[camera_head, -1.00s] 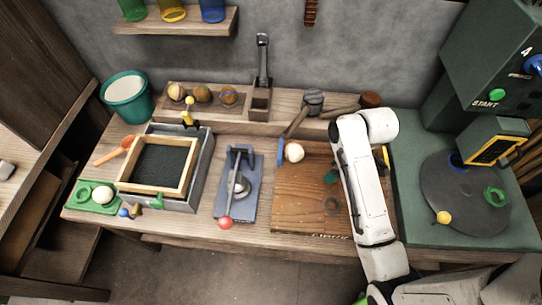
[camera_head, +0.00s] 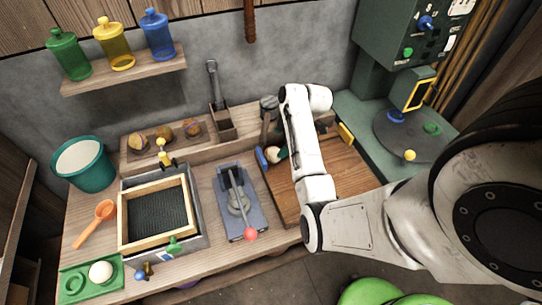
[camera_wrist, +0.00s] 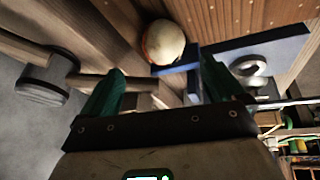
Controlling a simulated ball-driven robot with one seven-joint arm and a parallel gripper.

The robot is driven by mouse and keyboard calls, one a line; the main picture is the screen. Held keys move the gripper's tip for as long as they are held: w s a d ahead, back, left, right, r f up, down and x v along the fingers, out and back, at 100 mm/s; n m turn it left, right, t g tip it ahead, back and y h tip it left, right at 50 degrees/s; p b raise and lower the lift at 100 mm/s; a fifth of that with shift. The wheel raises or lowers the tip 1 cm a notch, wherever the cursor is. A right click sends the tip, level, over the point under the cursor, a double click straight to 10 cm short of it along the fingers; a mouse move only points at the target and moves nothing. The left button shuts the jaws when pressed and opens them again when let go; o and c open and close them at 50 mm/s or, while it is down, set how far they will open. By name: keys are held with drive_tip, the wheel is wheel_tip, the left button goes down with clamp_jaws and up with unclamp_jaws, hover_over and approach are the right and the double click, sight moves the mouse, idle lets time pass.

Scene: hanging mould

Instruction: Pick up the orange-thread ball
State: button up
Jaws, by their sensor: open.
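A cream ball (camera_head: 272,155) lies at the left end of the wooden board, beside a small blue block. In the wrist view the ball (camera_wrist: 163,42) shows an orange-red band along its left edge, so it appears to be the orange-thread ball. My gripper (camera_wrist: 165,82) is open and empty, its green fingers apart, with the ball ahead of the gap. In the head view my gripper (camera_head: 284,152) is close by the ball and mostly hidden by my arm. Several brownish balls (camera_head: 164,134) sit in a wooden rack at the back; their thread colours are unclear.
The blue block (camera_wrist: 178,62) borders the ball. A blue lever press (camera_head: 240,205) with a red knob stands left of the wooden board (camera_head: 345,180). A framed sand box (camera_head: 125,235) stands farther left.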

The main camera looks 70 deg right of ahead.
sight(275, 150)
drive_tip(key=shift+s+a+p+x, duration=0.1)
drive_tip(key=shift+p+x, duration=0.15)
drive_tip(key=shift+x, duration=1.55)
drive_tip(key=shift+s+a+p+x, duration=0.15)
drive_tip(key=shift+p+x, duration=0.1)
drive_tip(key=shift+x, duration=1.5)
drive_tip(key=shift+f, duration=0.1)
drive_tip(key=shift+c, duration=0.3)
drive_tip(key=c, duration=1.2)
drive_tip(key=shift+r, duration=0.25)
